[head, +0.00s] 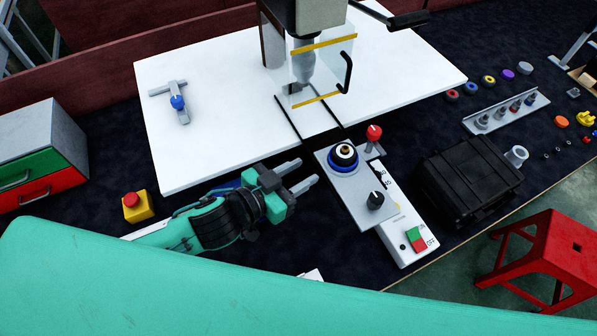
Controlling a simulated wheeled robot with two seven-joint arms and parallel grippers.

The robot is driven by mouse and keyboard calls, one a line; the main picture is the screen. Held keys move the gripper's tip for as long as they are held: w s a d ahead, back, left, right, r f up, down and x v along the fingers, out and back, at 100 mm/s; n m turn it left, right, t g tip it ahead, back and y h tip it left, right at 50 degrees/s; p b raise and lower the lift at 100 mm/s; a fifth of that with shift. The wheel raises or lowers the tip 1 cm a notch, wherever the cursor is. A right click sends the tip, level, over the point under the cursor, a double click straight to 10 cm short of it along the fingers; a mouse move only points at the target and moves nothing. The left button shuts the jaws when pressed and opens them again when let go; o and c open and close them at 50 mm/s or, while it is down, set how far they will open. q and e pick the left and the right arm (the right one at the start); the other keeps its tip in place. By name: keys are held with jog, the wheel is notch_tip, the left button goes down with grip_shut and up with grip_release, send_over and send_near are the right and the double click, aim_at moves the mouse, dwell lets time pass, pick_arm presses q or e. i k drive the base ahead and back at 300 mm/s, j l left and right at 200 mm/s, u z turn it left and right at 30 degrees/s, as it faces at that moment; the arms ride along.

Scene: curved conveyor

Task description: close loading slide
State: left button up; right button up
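The loading slide (350,200) is a grey plate, pulled out in front of the white machine table (200,100), with dark rails running back under the press. A round black, blue and white part with a brass centre (343,155) sits on it, and a black knob (375,200) stands near its front end. My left gripper (309,173) is just left of the slide, its two fingers apart and pointing right towards it, with nothing visible between them. The fingers look clear of the slide. My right gripper is out of view.
The press with a clear guard (322,72) stands behind the slide. A red-knobbed lever (374,134) and a white control box (407,240) are beside it. A black case (468,180) is right, an emergency stop (137,205) left, a red stool (545,255) lower right.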

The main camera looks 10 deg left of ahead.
aim_at(364, 198)
jog(key=k+l, duration=1.2)
jog(key=l, duration=0.15)
